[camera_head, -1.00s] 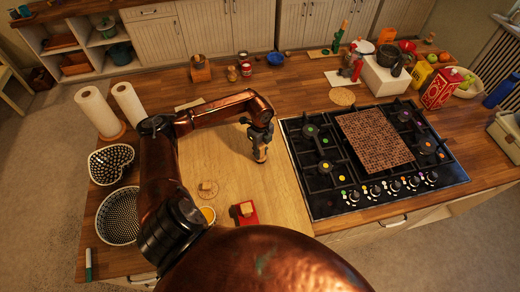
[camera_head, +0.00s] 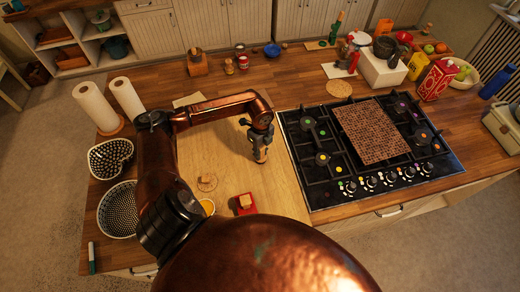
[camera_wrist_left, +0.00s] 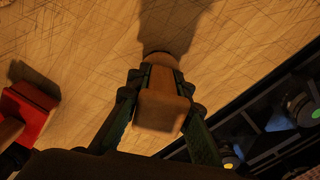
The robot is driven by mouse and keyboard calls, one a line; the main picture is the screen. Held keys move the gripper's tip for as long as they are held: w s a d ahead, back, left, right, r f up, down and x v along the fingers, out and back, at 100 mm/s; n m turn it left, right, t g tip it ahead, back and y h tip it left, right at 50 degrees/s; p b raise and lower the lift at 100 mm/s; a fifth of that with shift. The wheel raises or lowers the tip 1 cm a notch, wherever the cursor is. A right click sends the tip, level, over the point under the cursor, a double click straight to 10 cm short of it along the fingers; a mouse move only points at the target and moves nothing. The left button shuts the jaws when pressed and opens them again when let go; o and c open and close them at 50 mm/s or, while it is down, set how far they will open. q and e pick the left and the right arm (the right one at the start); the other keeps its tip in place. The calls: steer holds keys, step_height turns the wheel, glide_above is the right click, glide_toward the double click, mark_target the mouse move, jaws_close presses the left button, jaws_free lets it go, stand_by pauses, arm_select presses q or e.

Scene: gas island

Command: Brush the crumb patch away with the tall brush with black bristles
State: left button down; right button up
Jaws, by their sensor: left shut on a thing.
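My left gripper (camera_head: 260,138) is over the pale wooden board (camera_head: 232,176), close to the left edge of the hob. It is shut on a wooden-handled tool, the brush (camera_head: 261,155), which hangs down below the fingers. In the left wrist view the brush's wooden end (camera_wrist_left: 162,108) sits between the two dark green fingers, with its shaft running on towards the board. Its bristles cannot be made out. I cannot make out a crumb patch for certain on the board. My right gripper is not in view.
A black gas hob (camera_head: 316,190) with a brown grid plate (camera_head: 372,133) is on the right. Patterned bowls (camera_head: 117,209) and paper rolls (camera_head: 93,105) stand left.

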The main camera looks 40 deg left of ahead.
arm_select(q)
steer(key=shift+s+d+p, duration=0.3)
steer(key=shift+s+d, duration=0.45)
steer(key=shift+d, duration=0.1)
steer(key=shift+s+d+p, duration=0.3)
steer(key=shift+s+d, duration=0.25)
steer(key=shift+d, duration=0.15)
steer(key=shift+s+d, duration=0.65)
steer(key=shift+d, duration=0.15)
steer(key=shift+p, duration=0.3)
steer(key=shift+w+r+p, duration=0.1)
steer(key=shift+r+p, duration=0.2)
steer(key=shift+r, duration=0.2)
step_height(320, 180, up, 5)
steer(key=p, duration=0.3)
